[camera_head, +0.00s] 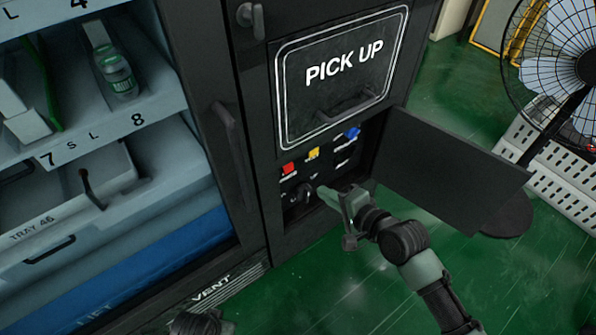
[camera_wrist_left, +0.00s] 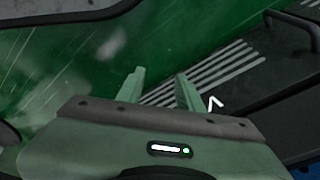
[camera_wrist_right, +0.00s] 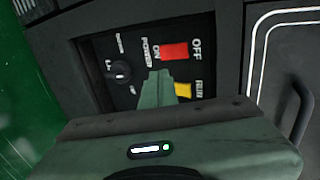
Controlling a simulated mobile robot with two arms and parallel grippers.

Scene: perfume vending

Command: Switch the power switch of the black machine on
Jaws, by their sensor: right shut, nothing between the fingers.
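The black machine (camera_head: 262,215) has an open control compartment low on its front, under the PICK UP hatch. The red power switch (camera_head: 288,168) sits at the panel's upper left in the head view. In the right wrist view the red switch (camera_wrist_right: 173,50) lies between the words ON and OFF, beside POWER; I cannot tell which way it is set. My right gripper (camera_head: 325,190) is shut and empty, its tips in front of the panel, just below the switch in the right wrist view (camera_wrist_right: 157,82).
The panel also holds a yellow switch (camera_head: 314,152), a blue switch (camera_head: 352,132) and a black knob (camera_wrist_right: 119,70). The open compartment door (camera_head: 450,175) sticks out to the right of my right gripper. A fan (camera_head: 575,50) stands at far right. Green floor lies clear in front.

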